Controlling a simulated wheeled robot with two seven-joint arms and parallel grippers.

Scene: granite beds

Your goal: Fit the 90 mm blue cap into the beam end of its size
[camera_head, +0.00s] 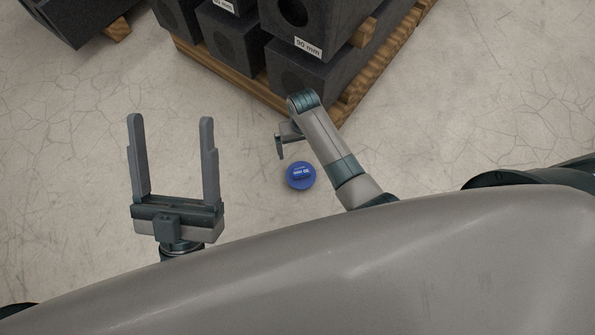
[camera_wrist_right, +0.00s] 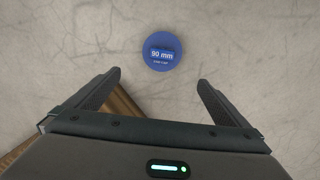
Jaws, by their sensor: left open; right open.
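The blue cap (camera_head: 301,176), a round disc, lies flat on the concrete floor in front of the pallet. In the right wrist view the cap (camera_wrist_right: 162,52) reads "90 mm" and lies ahead of the fingertips, between their lines and touching neither. My right gripper (camera_wrist_right: 158,82) is open and empty; in the head view its arm mostly hides it, with one finger (camera_head: 279,146) showing near the cap. My left gripper (camera_head: 172,122) is open and empty, left of the cap. A dark granite beam (camera_head: 330,22) labelled "90 mm" has a round hole in its end and lies on the stack.
The wooden pallet (camera_head: 345,112) carries several stacked granite beams, including one (camera_head: 237,42) with a partly cut-off label. Another dark beam (camera_head: 75,18) lies at the upper left. The floor (camera_head: 470,95) to the right is clear.

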